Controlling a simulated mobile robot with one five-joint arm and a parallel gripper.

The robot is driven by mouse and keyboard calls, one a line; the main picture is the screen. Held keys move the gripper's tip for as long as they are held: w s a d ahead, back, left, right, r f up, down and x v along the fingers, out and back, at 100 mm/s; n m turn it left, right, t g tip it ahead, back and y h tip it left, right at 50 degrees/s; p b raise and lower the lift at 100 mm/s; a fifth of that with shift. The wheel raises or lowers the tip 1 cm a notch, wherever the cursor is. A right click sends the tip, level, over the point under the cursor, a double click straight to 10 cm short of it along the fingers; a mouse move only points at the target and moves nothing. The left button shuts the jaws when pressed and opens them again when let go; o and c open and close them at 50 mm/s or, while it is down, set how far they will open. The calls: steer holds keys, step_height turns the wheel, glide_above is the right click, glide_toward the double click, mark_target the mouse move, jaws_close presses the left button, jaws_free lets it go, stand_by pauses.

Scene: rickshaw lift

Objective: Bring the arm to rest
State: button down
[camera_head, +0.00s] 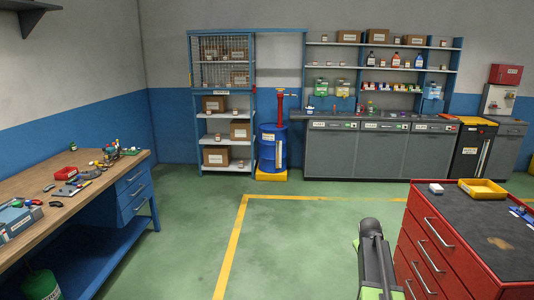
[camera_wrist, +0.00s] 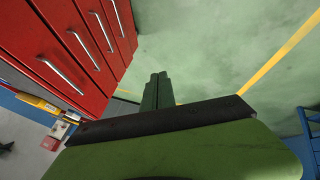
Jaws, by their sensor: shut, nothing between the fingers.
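My gripper (camera_wrist: 157,77) shows in the wrist view with its two dark fingers together and nothing between them. Below the fingers are a black bar and a broad green part of my own arm. In the head view my dark arm with green edges reaches up at the lower middle right, just left of the red drawer cabinet (camera_head: 432,252). I cannot make out the fingertips there. In the wrist view the red cabinet (camera_wrist: 78,22) with its silver handles stands at the upper left of the fingers, apart from them.
A yellow tray (camera_head: 482,189) and small items lie on the cabinet's dark top. A wooden workbench (camera_head: 62,218) with tools stands at the left. Shelves (camera_head: 222,128), a blue drum (camera_head: 267,150) and grey cupboards (camera_head: 378,150) line the back wall. The green floor (camera_head: 290,245) between is clear.

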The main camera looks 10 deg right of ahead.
steer(key=a+f+n+y, duration=0.1)
steer(key=a+y, duration=0.1)
steer(key=a, duration=1.5)
steer(key=s+a+f+n+g+y, duration=0.1)
steer(key=s+a, duration=0.3)
steer(key=a, duration=0.5)
steer(key=s+a+f+g+y, duration=0.1)
steer(key=s+a, duration=0.4)
steer(key=a, duration=0.4)
steer(key=s+a+f+m+g, duration=0.1)
steer(key=s+a+m+g, duration=0.1)
steer(key=s, duration=0.7)
steer(key=shift+s+a+g, duration=0.15)
steer(key=shift+a+g, duration=0.25)
steer(key=shift+g, duration=0.2)
